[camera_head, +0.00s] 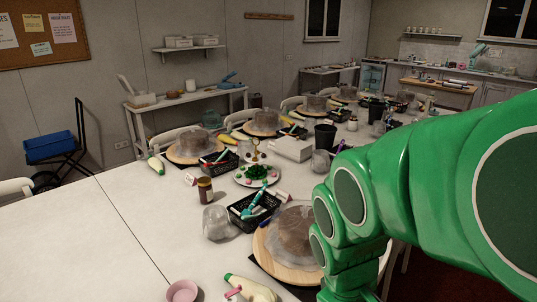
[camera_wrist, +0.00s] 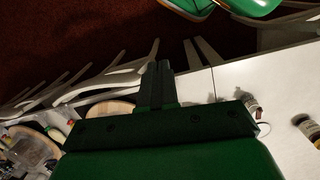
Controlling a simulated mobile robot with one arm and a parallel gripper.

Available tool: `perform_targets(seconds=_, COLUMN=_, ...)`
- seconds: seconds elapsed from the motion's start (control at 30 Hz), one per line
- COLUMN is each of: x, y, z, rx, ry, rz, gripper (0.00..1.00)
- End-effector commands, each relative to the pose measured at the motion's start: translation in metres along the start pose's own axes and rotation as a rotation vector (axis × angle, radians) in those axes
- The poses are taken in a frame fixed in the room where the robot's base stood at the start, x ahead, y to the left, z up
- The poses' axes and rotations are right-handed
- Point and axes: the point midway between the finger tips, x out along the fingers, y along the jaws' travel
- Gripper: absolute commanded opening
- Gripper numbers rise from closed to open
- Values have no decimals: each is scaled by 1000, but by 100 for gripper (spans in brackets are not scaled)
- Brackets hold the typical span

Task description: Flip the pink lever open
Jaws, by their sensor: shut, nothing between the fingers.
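A small pink piece (camera_head: 233,292), possibly the pink lever, shows at the bottom edge of the head view. It lies against a cream-coloured bag or bottle (camera_head: 252,287) with a green end. It is too small and too near the frame edge to tell its position. My gripper (camera_wrist: 158,82) shows in the wrist view with its dark fingers together and empty, above the table edge and chairs. In the head view my green arm fills the right side, and the gripper itself is not clear there. I cannot make out the pink piece in the wrist view.
A pink bowl (camera_head: 182,291) stands left of the bag. A wooden turntable (camera_head: 293,277) with a covered cake, a black basket (camera_head: 246,219), a clear cup (camera_head: 217,222) and a brown jar (camera_head: 205,190) stand nearby. The white table (camera_head: 80,250) is bare at left.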

Motion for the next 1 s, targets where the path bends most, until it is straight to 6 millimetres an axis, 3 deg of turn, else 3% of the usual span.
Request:
perform_targets(seconds=0.2, x=-3, y=-19, z=50, rx=379, ry=-13, rz=-101, gripper=0)
perform_targets(seconds=0.4, x=-5, y=-35, z=70, rx=578, ry=-27, rz=-160, gripper=0)
perform_targets(seconds=0.53, x=-6, y=-37, z=71, rx=619, ry=-27, rz=-172, gripper=18)
perform_targets(seconds=0.67, x=-10, y=-33, z=54, rx=620, ry=-13, rz=-178, gripper=37)
perform_targets(seconds=1.0, x=-29, y=-12, z=-45, rx=614, ry=87, rz=-193, gripper=37)
